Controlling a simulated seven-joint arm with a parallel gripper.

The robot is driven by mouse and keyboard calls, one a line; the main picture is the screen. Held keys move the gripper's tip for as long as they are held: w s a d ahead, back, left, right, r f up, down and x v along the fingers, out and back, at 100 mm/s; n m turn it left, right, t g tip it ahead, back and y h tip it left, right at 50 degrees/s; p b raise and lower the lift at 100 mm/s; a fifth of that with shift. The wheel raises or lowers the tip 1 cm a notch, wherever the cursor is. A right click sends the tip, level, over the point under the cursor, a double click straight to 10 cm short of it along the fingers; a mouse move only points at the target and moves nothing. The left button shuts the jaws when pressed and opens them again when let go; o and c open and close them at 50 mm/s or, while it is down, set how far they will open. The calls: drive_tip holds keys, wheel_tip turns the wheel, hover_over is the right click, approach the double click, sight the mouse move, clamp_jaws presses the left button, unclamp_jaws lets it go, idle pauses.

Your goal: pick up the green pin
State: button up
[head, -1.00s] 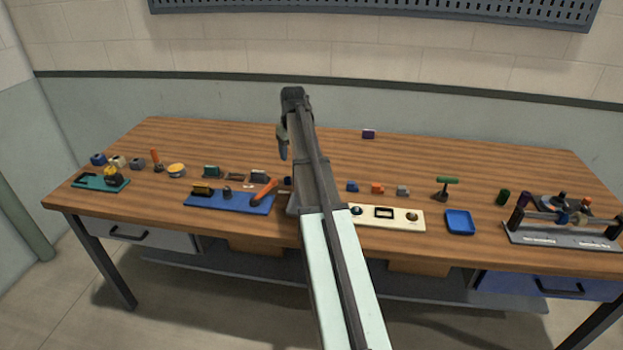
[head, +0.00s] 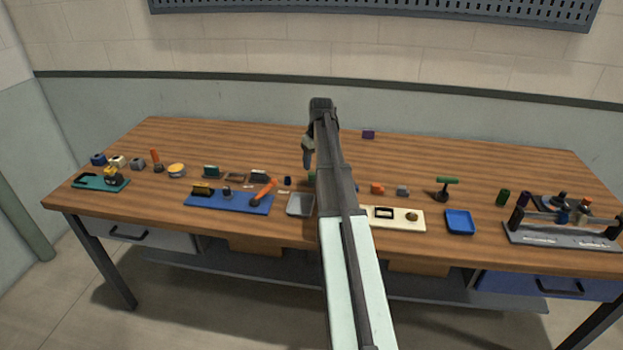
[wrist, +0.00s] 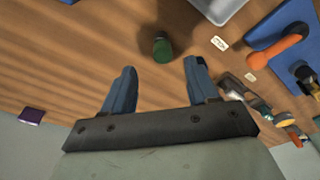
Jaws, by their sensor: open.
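A green upright pin (wrist: 162,47) stands on the wooden table in the wrist view, beyond the fingertips and between them sideways. In the head view only a sliver of green (head: 311,177) shows beside my arm, which hides the rest. My gripper (wrist: 160,72) is open and empty, its two blue fingers apart, pointing down toward the table. In the head view my gripper (head: 308,158) hangs above the middle of the table. The fingers do not appear to touch the pin.
A grey tray (head: 300,204) and a blue board (head: 228,202) with an orange-handled tool are nearby. A cream panel (head: 398,224), a green-handled tool (head: 447,181) and another green cylinder (head: 502,197) stand to the right. A purple block (head: 368,134) lies behind; the back of the table is mostly clear.

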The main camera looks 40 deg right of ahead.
sight(312, 174)
drive_tip(key=shift+w+a+f, duration=0.1)
drive_tip(key=shift+w+f, duration=0.1)
drive_tip(key=shift+f, duration=0.75)
drive_tip(key=shift+w+f, duration=0.2)
drive_tip(key=shift+f, duration=0.8)
drive_tip(key=shift+w+a+f, duration=0.1)
drive_tip(key=shift+w+f, duration=0.1)
drive_tip(key=shift+f, duration=0.75)
clamp_jaws()
drive_tip(key=shift+r, duration=0.2)
